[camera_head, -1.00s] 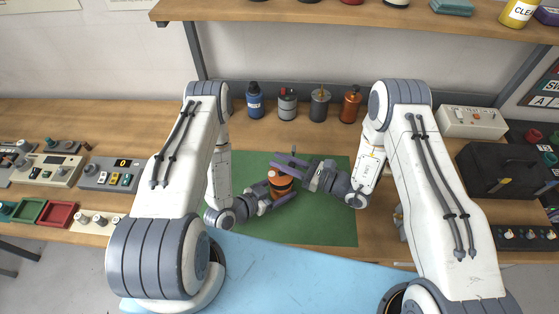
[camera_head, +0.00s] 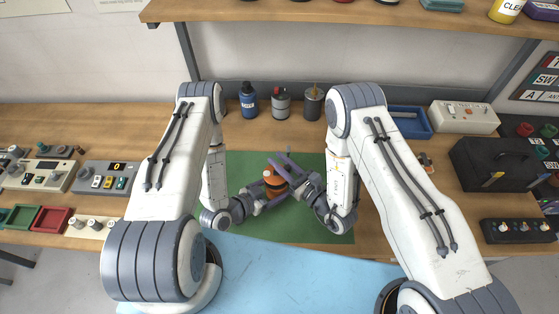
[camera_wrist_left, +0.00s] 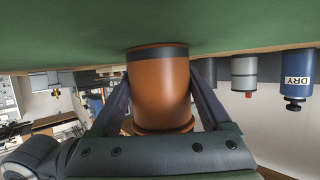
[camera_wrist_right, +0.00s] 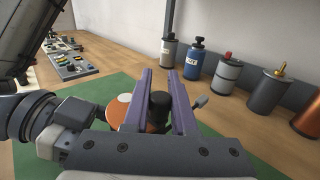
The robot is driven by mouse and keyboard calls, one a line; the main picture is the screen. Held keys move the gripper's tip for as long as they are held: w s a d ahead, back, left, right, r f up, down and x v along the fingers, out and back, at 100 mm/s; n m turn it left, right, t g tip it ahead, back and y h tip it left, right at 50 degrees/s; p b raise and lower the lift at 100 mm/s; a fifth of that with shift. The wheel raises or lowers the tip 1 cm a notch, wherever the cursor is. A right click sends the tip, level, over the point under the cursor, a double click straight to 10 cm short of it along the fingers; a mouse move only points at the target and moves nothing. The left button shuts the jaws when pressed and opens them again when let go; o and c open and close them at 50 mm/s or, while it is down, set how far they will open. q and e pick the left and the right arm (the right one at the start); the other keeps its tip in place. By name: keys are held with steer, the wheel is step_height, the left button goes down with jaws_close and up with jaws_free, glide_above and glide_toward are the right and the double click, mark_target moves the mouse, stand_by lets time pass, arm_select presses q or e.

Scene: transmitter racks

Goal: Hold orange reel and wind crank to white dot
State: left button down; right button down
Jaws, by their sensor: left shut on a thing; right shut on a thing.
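The orange reel (camera_head: 272,182) stands on the green mat (camera_head: 305,228), and it fills the middle of the left wrist view (camera_wrist_left: 160,90). My left gripper (camera_head: 268,191) is shut around the reel's side, with a finger on each side. My right gripper (camera_head: 281,165) is above the reel. In the right wrist view, its purple fingers are shut on a black crank knob (camera_wrist_right: 160,104). A pale white dot (camera_wrist_right: 124,98) shows on the orange top, left of the fingers. The rest of the crank is mostly hidden.
Blue (camera_head: 248,100), light grey (camera_head: 281,102) and dark grey (camera_head: 313,104) containers stand behind the mat. A blue tray (camera_head: 409,121) and black case (camera_head: 492,165) are at right. Control boxes (camera_head: 107,177) are at left. A shelf hangs above.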

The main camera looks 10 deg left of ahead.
steer(key=c, duration=0.7)
jaws_free()
step_height(320, 180, up, 10)
steer(key=shift+r, duration=0.1)
